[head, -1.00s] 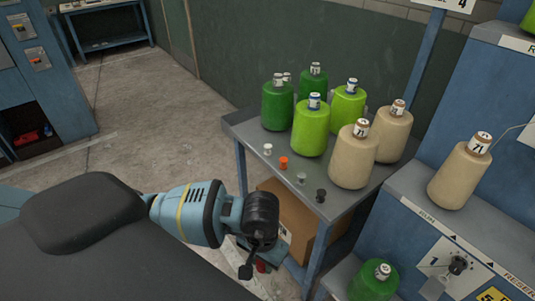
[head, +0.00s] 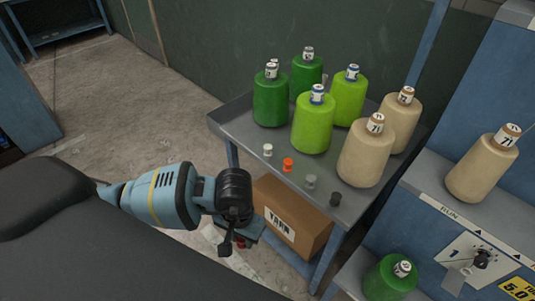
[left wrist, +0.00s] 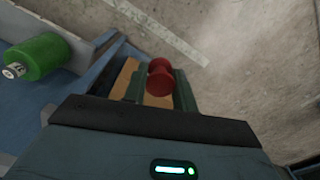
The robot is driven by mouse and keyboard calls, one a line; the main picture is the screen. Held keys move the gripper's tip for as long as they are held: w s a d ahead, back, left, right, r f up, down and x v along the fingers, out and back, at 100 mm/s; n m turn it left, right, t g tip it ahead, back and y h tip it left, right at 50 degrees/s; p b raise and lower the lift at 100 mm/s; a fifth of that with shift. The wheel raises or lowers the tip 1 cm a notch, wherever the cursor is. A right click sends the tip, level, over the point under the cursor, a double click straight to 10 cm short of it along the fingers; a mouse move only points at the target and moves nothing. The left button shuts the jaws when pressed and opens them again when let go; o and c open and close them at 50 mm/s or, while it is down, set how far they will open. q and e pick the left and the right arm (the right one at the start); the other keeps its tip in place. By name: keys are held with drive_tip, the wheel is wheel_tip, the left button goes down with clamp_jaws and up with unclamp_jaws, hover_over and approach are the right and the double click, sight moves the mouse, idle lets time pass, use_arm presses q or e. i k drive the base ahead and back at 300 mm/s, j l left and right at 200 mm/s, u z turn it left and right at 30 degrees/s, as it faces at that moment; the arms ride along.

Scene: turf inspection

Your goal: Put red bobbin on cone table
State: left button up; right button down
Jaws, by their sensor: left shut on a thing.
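The red bobbin (left wrist: 160,80) is held between the two fingers of my left gripper (left wrist: 160,88) in the left wrist view. In the head view my left gripper (head: 240,240) points down, in front of and below the cone table's near edge. Only a small bit of red shows under it there. The cone table (head: 238,124) is a grey metal table with a raised rim. A white bobbin (head: 267,150), an orange bobbin (head: 288,165), a grey bobbin (head: 310,182) and a black bobbin (head: 335,199) stand in a row along its near side. My right gripper is out of view.
Green cones (head: 270,100), lime cones (head: 313,125) and beige cones (head: 366,152) fill the table's back and right. A cardboard box (head: 300,215) sits below it. A blue machine (head: 470,225) with more cones stands at right. Open floor (head: 110,110) lies left.

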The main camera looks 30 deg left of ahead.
sight(233, 129)
drive_tip(key=i+j, duration=0.15)
drive_tip(key=j, duration=0.25)
drive_tip(key=i+j, duration=0.15)
drive_tip(key=j, duration=0.2)
drive_tip(key=i+j, duration=0.3)
drive_tip(key=j, duration=0.15)
drive_tip(key=i+j, duration=0.25)
drive_tip(key=j, duration=0.2)
